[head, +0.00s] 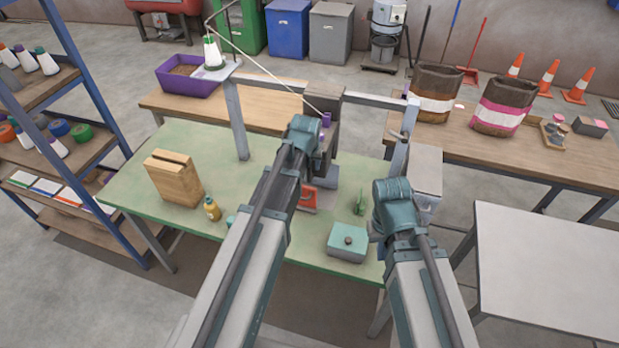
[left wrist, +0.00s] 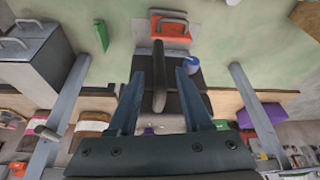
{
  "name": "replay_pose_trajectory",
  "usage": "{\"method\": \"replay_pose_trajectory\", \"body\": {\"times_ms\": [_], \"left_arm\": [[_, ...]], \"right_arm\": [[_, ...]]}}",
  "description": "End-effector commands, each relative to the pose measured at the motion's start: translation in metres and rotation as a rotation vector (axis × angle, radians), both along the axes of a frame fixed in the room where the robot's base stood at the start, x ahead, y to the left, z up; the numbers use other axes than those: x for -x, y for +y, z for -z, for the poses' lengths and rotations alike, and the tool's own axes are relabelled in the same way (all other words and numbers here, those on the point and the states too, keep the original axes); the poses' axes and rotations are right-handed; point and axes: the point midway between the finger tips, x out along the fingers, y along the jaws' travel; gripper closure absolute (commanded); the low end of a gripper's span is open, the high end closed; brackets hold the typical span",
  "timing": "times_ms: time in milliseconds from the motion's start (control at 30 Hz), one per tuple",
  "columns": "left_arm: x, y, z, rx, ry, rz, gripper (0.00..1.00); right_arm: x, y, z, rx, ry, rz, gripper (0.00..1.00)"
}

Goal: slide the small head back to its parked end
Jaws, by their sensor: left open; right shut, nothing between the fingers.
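The small head (head: 331,100) is a dark grey block on the grey overhead rail (head: 275,84), between its two posts. In the left wrist view the dark head (left wrist: 183,74) lies ahead, with a dark rounded handle (left wrist: 158,88) between my fingers. My left gripper (left wrist: 160,88) is open around that handle; I cannot tell whether it touches. In the head view my left wrist (head: 302,135) covers part of the head's near side. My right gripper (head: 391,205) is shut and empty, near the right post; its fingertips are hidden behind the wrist.
A red block with a handle (head: 307,198) is below the head on the green table (head: 150,150). A thread cone (head: 212,52) tops the left post.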

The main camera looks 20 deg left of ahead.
Motion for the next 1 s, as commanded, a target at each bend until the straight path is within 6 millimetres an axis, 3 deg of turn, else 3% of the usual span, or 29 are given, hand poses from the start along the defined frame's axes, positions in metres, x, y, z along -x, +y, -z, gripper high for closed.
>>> {"method": "replay_pose_trajectory", "body": {"times_ms": [33,300,667,933,1000], "left_arm": [[-0.005,0.001,0.015,0.0,0.0,0.0,0.5],[-0.017,0.003,0.044,0.0,0.0,0.0,0.5],[-0.019,0.003,0.046,0.0,0.0,0.0,0.5],[-0.019,0.003,0.046,0.0,0.0,0.0,0.95],[-0.019,0.003,0.046,0.0,0.0,0.0,1.0]], "right_arm": [[0.0,0.0,0.015,0.0,0.0,0.001,1.0],[0.0,0.0,0.044,-0.001,-0.002,0.001,1.0],[0.0,0.0,0.046,0.0,-0.001,0.001,1.0],[0.0,0.0,0.046,0.0,-0.001,0.001,1.0],[0.0,0.0,0.046,0.0,-0.001,0.001,1.0]]}}
